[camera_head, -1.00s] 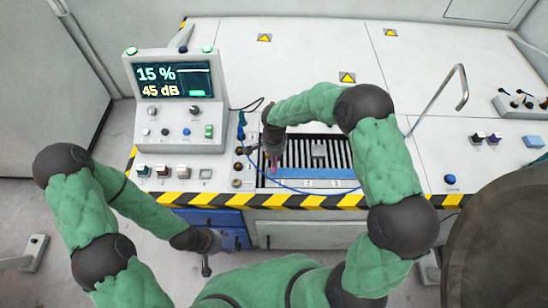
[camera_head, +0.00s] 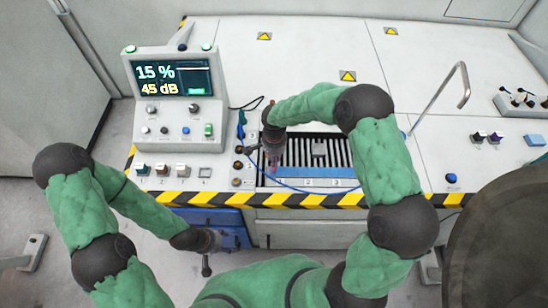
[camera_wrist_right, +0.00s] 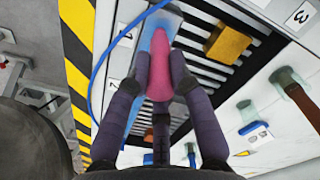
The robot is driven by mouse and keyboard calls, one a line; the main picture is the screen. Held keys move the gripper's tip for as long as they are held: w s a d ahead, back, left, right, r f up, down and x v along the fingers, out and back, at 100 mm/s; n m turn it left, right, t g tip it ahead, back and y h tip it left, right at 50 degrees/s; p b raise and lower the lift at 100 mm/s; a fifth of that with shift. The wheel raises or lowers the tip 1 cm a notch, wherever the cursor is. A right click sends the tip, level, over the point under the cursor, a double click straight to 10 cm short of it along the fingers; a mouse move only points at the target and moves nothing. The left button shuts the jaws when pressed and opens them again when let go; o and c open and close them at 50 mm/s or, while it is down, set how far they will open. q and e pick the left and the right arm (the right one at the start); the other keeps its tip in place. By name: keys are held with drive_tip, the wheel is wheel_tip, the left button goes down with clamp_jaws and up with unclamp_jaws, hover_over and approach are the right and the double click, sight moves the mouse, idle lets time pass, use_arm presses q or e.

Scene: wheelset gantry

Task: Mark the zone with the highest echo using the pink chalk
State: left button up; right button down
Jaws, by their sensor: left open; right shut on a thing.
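The pink chalk (camera_wrist_right: 158,65) is held between the fingers of my right gripper (camera_wrist_right: 155,80), which is shut on it. In the head view my right gripper (camera_head: 273,158) points down at the left end of the slatted bed, above the blue numbered strip (camera_head: 310,183). In the wrist view the chalk tip overlaps a pale blue patch; contact cannot be told. Labels 2 and 3 (camera_wrist_right: 300,18) show there. The display (camera_head: 173,79) reads 15 % and 45 dB. My left gripper (camera_head: 207,262) hangs open and empty in front of the bench, low at the left.
A blue cable (camera_head: 290,187) loops across the front of the slatted bed. A yellow block (camera_wrist_right: 227,43) sits on the slats in the wrist view. A bent metal rail (camera_head: 440,98) stands to the right.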

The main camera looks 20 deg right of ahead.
drive_tip(key=shift+d, duration=0.2)
drive_tip(key=shift+s+d, duration=0.15)
drive_tip(key=shift+d, duration=0.15)
drive_tip(key=shift+d, duration=0.2)
drive_tip(key=shift+s+d+f+b, duration=0.1)
drive_tip(key=shift+d+b, duration=0.2)
drive_tip(key=shift+b, duration=0.1)
drive_tip(key=shift+d, duration=0.1)
drive_tip(key=shift+s+d, duration=0.2)
drive_tip(key=shift+d, duration=0.15)
drive_tip(key=shift+d, duration=0.15)
drive_tip(key=shift+s+d+b, duration=0.1)
drive_tip(key=shift+d+b, duration=0.2)
drive_tip(key=shift+d, duration=0.05)
drive_tip(key=shift+d, duration=0.15)
